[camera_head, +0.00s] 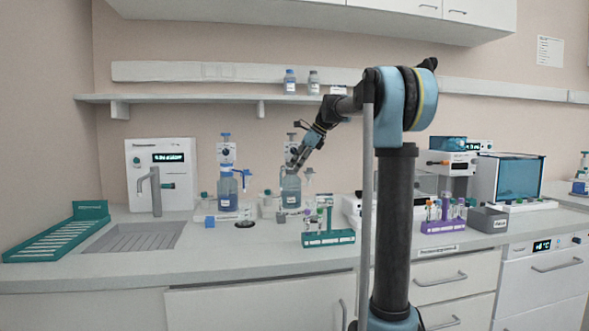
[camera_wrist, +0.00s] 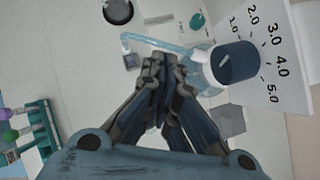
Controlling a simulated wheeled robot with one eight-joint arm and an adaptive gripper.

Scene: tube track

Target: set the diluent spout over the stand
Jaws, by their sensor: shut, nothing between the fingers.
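Two bottle-top dispensers with blue bottles stand on the counter, a left one (camera_head: 227,190) and a right one (camera_head: 290,191). My gripper (camera_head: 295,166) is in front of the right dispenser's upper part. In the wrist view, my gripper's fingers (camera_wrist: 163,62) are together and empty. They are beside the pale blue translucent spout (camera_wrist: 150,42), whose bent tip is left of the fingers. The dispenser's dark blue dial knob (camera_wrist: 235,62) and white scale are right of the fingers. I cannot tell for sure which object is the stand; whether the fingers touch the spout is unclear.
A green tube rack (camera_head: 328,239) stands front right of the bottles, and a purple rack (camera_head: 443,226) farther right. A dark round item (camera_head: 244,223) sits on the counter. A sink (camera_head: 130,238) is at left. The counter's front strip is clear.

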